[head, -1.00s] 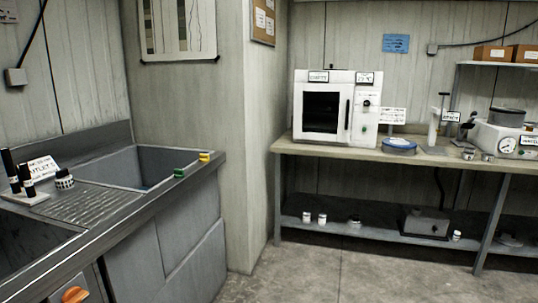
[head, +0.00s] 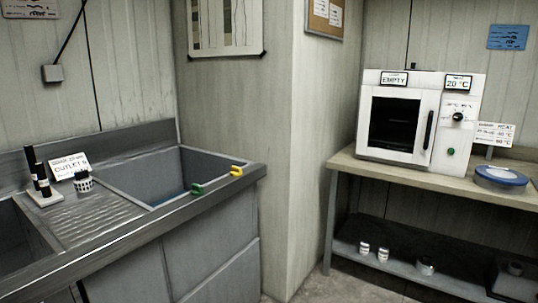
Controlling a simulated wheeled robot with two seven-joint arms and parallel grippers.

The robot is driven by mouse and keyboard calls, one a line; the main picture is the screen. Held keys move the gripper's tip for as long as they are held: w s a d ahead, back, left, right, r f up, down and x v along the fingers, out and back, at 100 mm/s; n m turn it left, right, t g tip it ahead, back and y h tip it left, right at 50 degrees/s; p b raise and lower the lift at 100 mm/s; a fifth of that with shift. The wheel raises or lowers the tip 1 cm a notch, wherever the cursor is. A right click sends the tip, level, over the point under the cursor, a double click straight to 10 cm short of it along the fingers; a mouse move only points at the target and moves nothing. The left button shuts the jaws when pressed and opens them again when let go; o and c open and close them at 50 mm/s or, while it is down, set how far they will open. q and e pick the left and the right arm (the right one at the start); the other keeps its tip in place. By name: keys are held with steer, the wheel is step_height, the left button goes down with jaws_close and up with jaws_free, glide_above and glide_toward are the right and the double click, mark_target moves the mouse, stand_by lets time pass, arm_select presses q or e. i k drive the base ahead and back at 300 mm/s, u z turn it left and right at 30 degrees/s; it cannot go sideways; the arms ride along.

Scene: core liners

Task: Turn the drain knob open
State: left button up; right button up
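The metal sink unit has a basin (head: 155,178) at the right with a dark bluish floor partly visible. A ribbed drainboard (head: 95,218) lies left of it, and part of another basin (head: 15,255) shows at the left edge. A green piece (head: 197,189) and a yellow piece (head: 236,171) sit on the basin's front rim. I cannot tell whether either is the drain knob. No other knob shows on the visible sink front. Neither of my grippers is in view.
A wall corner (head: 290,150) separates the sink from a bench (head: 430,178) with a white oven (head: 415,118). Little floor shows.

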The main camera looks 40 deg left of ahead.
mark_target(236, 170)
steer(key=u, duration=0.6)
steer(key=i, duration=1.75)
steer(key=u, duration=1.3)
